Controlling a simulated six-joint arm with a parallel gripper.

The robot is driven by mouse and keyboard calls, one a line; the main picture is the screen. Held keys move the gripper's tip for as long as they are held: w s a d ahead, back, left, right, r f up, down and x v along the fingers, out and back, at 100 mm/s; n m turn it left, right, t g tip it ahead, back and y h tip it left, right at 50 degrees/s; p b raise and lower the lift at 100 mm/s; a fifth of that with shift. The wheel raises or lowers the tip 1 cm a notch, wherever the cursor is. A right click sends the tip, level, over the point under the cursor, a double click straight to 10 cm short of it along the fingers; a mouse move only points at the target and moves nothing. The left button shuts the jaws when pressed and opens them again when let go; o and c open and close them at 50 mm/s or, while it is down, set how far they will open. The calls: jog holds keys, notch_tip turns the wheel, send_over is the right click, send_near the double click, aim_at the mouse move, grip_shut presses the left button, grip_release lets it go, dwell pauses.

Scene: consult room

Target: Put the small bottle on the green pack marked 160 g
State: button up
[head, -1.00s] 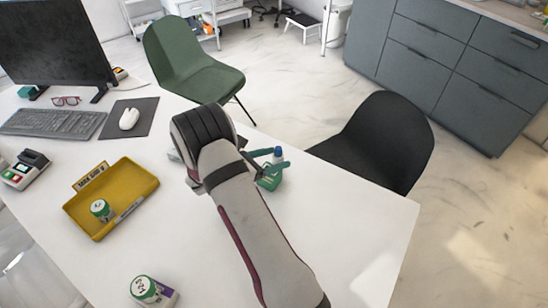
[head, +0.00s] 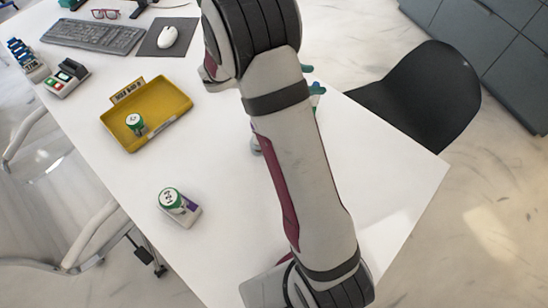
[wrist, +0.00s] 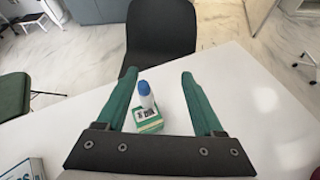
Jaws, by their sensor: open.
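The small bottle (wrist: 146,96), white with a blue cap, is in the wrist view. It appears to stand upright on the green pack (wrist: 149,125), a low green and white box whose 160 g marking I cannot read. My gripper (wrist: 158,74) is open, with one green finger on each side of the bottle and a visible gap to both. The bottle's base and its exact contact with the pack are hard to make out. In the head view my arm hides most of the gripper, the bottle and the pack.
A yellow tray (head: 178,108) holds a small green-lidded container (head: 135,124). A green-topped container beside a purple-and-white box (head: 188,212) stands nearer. A keyboard (head: 95,37) and mouse (head: 167,37) lie at the back. A black chair (head: 425,95) stands beyond the table edge.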

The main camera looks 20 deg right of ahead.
jog(key=s+a+r+m+g+y, duration=0.1)
jog(key=s+a+r+m+y, duration=0.15)
jog(key=s+m, duration=0.3)
jog(key=s+a+r+m+g+y, duration=0.1)
jog(key=s+a+r+m+y, duration=0.2)
jog(key=s, duration=0.4)
jog(key=s+a+m+t+y, duration=0.1)
jog(key=s+a+m+y, duration=0.8)
jog(key=s+a+m, duration=0.4)
jog(key=a, duration=0.4)
jog(key=shift+f+m+t, duration=0.3)
jog(key=shift+m+t, duration=0.05)
jog(key=shift+t, duration=0.05)
